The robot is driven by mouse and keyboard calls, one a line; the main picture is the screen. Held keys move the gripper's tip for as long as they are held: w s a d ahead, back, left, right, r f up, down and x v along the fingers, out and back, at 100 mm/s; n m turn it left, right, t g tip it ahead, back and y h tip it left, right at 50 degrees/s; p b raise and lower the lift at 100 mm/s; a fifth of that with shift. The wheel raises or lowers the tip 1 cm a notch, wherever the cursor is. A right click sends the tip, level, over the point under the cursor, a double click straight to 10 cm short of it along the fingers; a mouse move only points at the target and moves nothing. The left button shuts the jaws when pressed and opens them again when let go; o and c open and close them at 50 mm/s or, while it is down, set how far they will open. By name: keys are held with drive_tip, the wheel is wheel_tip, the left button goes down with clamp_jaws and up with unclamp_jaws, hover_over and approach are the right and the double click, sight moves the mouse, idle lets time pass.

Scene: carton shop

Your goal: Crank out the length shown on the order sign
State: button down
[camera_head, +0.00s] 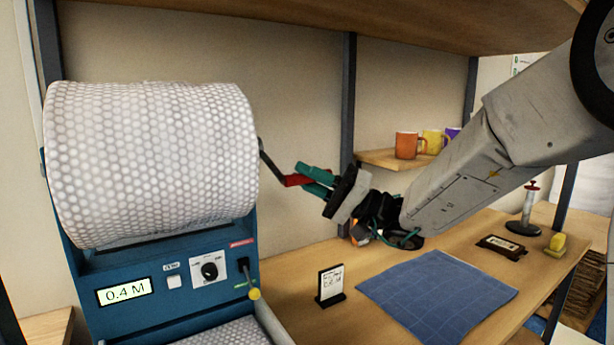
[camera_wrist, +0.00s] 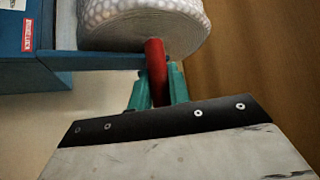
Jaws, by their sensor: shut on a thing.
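A big roll of white bubble wrap (camera_head: 150,165) sits on the blue dispenser (camera_head: 200,250); the roll also shows in the wrist view (camera_wrist: 145,22). The dispenser's display (camera_head: 125,292) reads 0.4 M. A crank with a red handle (camera_head: 298,180) sticks out at the roll's right side. My gripper (camera_head: 318,180), with green fingers, is shut on the red handle, which stands between the fingers in the wrist view (camera_wrist: 156,75). The order sign (camera_head: 331,285), a small white card in a black stand, is on the table; its writing is too small to read surely.
A blue cutting mat (camera_head: 437,290) lies on the wooden table right of the sign. Mugs (camera_head: 407,145) stand on a small shelf behind my arm. A stamp pad (camera_head: 501,247), a dark-based post (camera_head: 527,210) and a yellow block (camera_head: 556,244) are at the right. A yellow-tipped lever (camera_head: 254,293) is on the dispenser.

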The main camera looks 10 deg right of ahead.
drive_tip(key=shift+w+d, duration=0.1)
drive_tip(key=shift+d, duration=0.15)
